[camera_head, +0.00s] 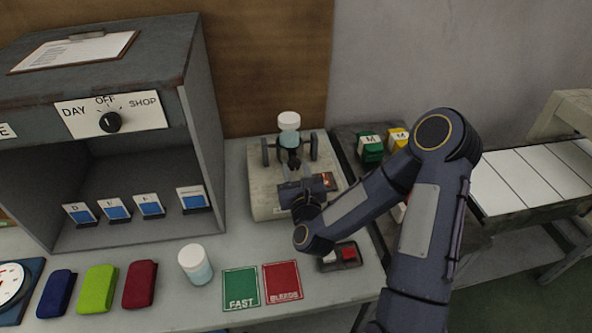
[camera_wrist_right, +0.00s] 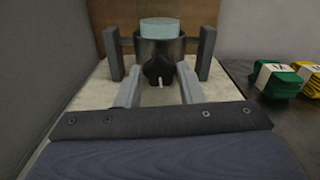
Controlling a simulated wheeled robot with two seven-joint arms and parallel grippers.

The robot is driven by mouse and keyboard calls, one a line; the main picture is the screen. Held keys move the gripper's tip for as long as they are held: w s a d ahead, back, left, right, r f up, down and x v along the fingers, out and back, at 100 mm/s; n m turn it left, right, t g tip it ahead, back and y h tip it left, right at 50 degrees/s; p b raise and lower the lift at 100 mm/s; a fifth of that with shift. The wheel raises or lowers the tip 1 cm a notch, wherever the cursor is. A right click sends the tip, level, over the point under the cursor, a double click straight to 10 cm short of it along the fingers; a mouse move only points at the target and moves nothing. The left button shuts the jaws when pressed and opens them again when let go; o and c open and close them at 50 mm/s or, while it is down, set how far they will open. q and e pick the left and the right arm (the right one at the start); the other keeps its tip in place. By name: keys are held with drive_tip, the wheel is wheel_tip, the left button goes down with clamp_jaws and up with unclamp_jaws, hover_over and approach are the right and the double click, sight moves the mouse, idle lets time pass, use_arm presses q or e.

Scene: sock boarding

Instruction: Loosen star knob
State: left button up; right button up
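The black star knob (camera_wrist_right: 160,72) sits on the front of a dark round holder in the right wrist view, with a small pale mark at its lower middle. A bottle (camera_head: 289,130) with pale blue contents and a white cap stands upright in that holder. Its pale blue body also shows in the wrist view (camera_wrist_right: 160,27). My right gripper (camera_wrist_right: 159,70) is open, its two grey fingers on either side of the knob with visible gaps. I cannot tell how far the tips reach along it. In the head view my right gripper (camera_head: 294,170) hides most of the knob. My left gripper is not in view.
Two grey posts flank the holder on a pale base plate (camera_head: 262,203). A grey cabinet (camera_head: 208,110) stands close on the left. A red-button box (camera_head: 347,254), green and red cards (camera_head: 241,289), and another white-capped jar (camera_head: 195,264) lie in front.

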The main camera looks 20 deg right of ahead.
drive_tip(key=c, duration=0.5)
